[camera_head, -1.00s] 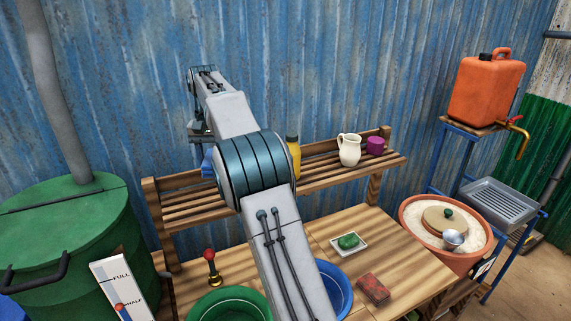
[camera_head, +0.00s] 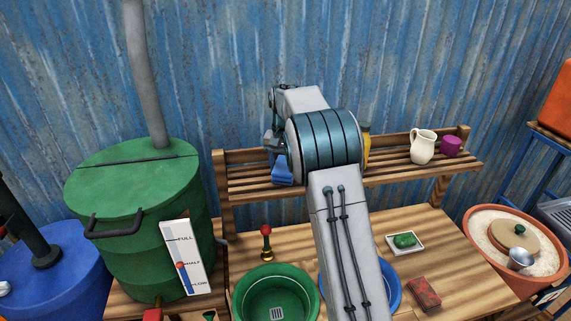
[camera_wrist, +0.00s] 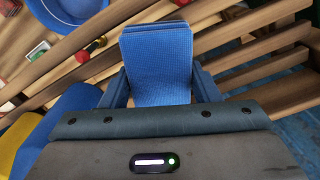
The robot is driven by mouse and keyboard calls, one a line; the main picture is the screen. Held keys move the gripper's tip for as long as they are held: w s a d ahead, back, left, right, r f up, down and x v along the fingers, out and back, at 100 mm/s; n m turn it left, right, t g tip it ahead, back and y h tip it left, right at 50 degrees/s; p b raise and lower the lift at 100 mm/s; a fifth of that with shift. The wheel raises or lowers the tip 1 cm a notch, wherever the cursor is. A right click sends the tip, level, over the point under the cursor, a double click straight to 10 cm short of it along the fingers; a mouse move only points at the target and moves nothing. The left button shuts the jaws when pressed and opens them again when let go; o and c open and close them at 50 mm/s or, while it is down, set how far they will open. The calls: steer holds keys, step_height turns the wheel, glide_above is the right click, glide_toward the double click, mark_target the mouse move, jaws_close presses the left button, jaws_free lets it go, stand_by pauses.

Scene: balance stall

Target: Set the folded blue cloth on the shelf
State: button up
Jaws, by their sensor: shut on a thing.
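The folded blue cloth (camera_head: 282,174) shows at the left part of the wooden shelf (camera_head: 245,187), below my gripper (camera_head: 276,148). In the wrist view the cloth (camera_wrist: 158,60) is a flat, folded pad upright between the two fingers of my gripper (camera_wrist: 158,84), which is shut on it. Shelf slats (camera_wrist: 90,50) run diagonally behind the cloth there. I cannot tell whether the cloth touches the slats. My arm covers the middle of the shelf in the head view.
Below are a green basin (camera_head: 250,300), red-topped object (camera_head: 266,240) and soap dish (camera_head: 390,241). A green drum (camera_head: 100,215) stands left. The shelf's left end looks clear.

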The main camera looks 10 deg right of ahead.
mark_target(285, 165)
steer(key=shift+f, duration=0.1)
steer(key=o, duration=1)
step_height(285, 165, up, 12)
steer(key=shift+b, duration=0.45)
